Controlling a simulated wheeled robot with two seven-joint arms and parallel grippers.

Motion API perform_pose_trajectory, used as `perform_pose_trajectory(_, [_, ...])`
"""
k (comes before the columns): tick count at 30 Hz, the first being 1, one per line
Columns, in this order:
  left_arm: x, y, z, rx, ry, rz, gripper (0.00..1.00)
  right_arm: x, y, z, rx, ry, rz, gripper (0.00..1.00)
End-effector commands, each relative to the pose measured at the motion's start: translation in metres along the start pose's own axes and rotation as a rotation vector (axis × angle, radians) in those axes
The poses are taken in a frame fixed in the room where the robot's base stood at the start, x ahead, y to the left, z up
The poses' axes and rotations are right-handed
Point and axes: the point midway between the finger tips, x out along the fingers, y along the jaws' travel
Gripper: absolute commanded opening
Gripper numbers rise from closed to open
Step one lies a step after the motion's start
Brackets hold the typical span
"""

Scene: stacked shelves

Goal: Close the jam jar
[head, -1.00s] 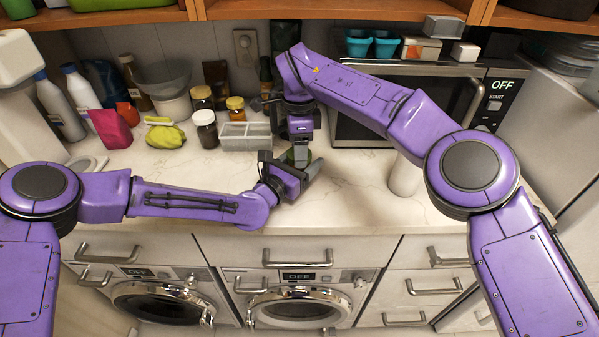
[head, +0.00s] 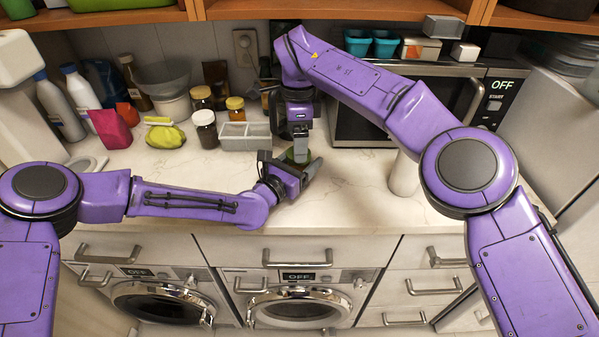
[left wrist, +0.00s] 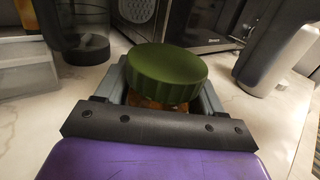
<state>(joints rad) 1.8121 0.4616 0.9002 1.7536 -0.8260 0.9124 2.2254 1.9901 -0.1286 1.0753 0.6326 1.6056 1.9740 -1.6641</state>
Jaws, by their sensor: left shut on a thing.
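The jam jar (left wrist: 157,103) shows orange-brown contents in the left wrist view, between the fingers of my left gripper (left wrist: 165,95), which is shut on it. A ridged green lid (left wrist: 167,72) covers the jar's top; whether it is tightened I cannot tell. In the head view my left gripper (head: 305,168) is low over the counter, and a little green of the lid (head: 291,155) shows behind it. My right gripper (head: 300,146) points down just above the lid. Its fingers are too small and dark to read.
Several lidded jars (head: 206,128) and a grey divided tray (head: 244,136) stand left of the grippers. A microwave (head: 360,120) is behind at the right, and a pale cylinder (head: 404,175) stands beneath my right arm. The front of the counter (head: 350,205) is clear.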

Motion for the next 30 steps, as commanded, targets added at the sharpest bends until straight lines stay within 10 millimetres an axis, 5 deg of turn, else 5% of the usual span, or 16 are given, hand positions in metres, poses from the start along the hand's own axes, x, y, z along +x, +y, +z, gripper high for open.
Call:
perform_pose_trajectory(14, [0.000, -0.003, 0.000, 0.000, 0.000, -0.006, 0.00, -0.017, -0.002, -0.002, -0.009, 0.004, -0.004, 0.82])
perform_pose_trajectory(22, [0.000, -0.003, 0.000, 0.000, 0.000, -0.007, 0.00, -0.046, -0.002, -0.002, -0.241, 0.006, -0.004, 0.82])
perform_pose_trajectory(30, [0.000, -0.003, 0.000, 0.000, 0.000, -0.007, 0.00, -0.051, -0.001, -0.002, -0.282, 0.004, -0.004, 0.82])
